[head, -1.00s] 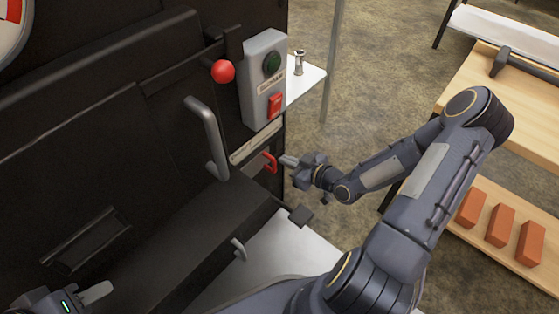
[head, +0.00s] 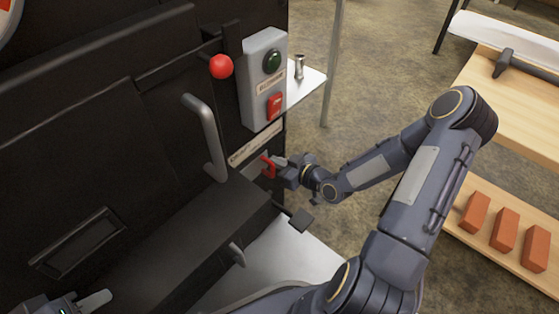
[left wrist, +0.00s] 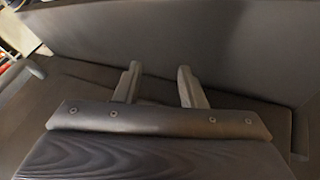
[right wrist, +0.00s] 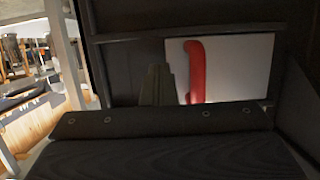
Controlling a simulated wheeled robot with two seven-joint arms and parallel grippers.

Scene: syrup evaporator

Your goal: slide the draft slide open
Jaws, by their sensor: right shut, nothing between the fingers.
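The draft slide is a pale metal plate (right wrist: 240,68) with a red handle (head: 267,168), set in a dark frame at the right end of the black evaporator front, under a label strip. The red handle also shows upright in the right wrist view (right wrist: 196,72). My right gripper (head: 280,162) is at the handle's right side, its fingers together and empty. In the right wrist view, its fingers (right wrist: 157,85) stand just left of the handle; I cannot tell whether they touch it. My left gripper (left wrist: 157,83) is open and empty in front of a dark surface, low left in the head view.
Above the slide are a grey switch box (head: 265,80) with a green lamp and red switch, and a red ball knob (head: 221,66). A bar handle (head: 206,135) stands out to the left. A wooden rack with bricks (head: 504,229) stands right. Open floor lies between.

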